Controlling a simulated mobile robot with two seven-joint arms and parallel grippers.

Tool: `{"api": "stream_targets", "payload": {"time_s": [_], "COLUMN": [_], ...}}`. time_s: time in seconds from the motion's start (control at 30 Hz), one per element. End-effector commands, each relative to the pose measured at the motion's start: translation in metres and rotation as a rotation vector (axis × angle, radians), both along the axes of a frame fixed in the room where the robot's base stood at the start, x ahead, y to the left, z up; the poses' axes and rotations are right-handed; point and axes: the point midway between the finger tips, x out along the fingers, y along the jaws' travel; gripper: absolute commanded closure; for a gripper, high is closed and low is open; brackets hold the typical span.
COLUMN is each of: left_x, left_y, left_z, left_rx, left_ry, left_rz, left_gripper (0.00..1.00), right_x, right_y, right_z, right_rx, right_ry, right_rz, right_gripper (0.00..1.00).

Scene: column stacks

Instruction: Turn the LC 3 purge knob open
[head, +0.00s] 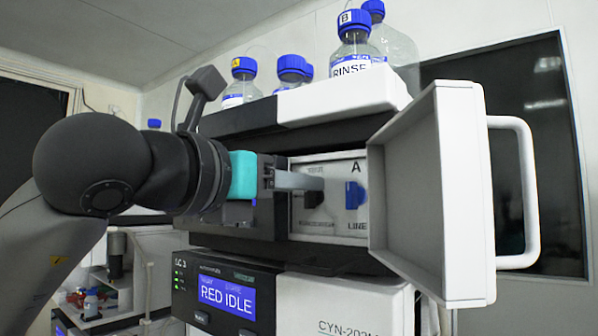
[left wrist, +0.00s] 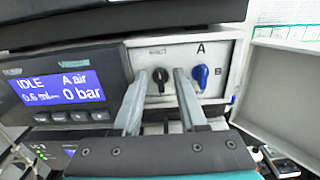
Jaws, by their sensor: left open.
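A black knob (left wrist: 160,76) sits on the white panel of the LC 3 stack, with a pointed grip that looks roughly upright. In the head view the black knob (head: 313,198) is partly hidden by my gripper. A blue knob (left wrist: 201,76) sits to its right under the letter A; it also shows in the head view (head: 354,195). My left gripper (left wrist: 159,88) is open, its two fingers left and right of the black knob, with a gap on each side. In the head view the left gripper (head: 308,188) reaches in at the panel. My right gripper is not in view.
A white door (head: 422,190) with a handle (head: 530,190) stands open right of the panel. A display (left wrist: 62,92) beside the panel reads IDLE and 0 bar. Below, the LC 3 display (head: 226,297) reads RED IDLE. Blue-capped bottles (head: 357,45) stand on top.

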Motion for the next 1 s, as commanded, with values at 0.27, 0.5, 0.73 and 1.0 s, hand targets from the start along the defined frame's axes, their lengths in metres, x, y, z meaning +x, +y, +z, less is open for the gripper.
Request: {"api": "stream_targets", "payload": {"time_s": [0.27, 0.5, 0.73, 1.0], "left_x": [0.0116, 0.0114, 0.0113, 0.0111], "left_y": [-0.0085, -0.0084, -0.0083, -0.0084], "left_z": [0.0000, -0.0002, -0.0001, 0.0000], "left_rx": [0.000, 0.000, 0.000, 0.000], "left_ry": [-0.001, -0.001, -0.001, -0.001], "left_rz": [0.000, 0.000, 0.000, -0.001], "left_gripper": [0.59, 0.64, 0.90, 1.00], "right_x": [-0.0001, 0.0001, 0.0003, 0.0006], "right_y": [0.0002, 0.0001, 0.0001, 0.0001], "right_z": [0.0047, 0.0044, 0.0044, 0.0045], "right_rx": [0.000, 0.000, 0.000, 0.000], "right_ry": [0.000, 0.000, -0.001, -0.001], "right_rz": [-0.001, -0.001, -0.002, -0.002], "right_gripper": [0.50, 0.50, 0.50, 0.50]}}
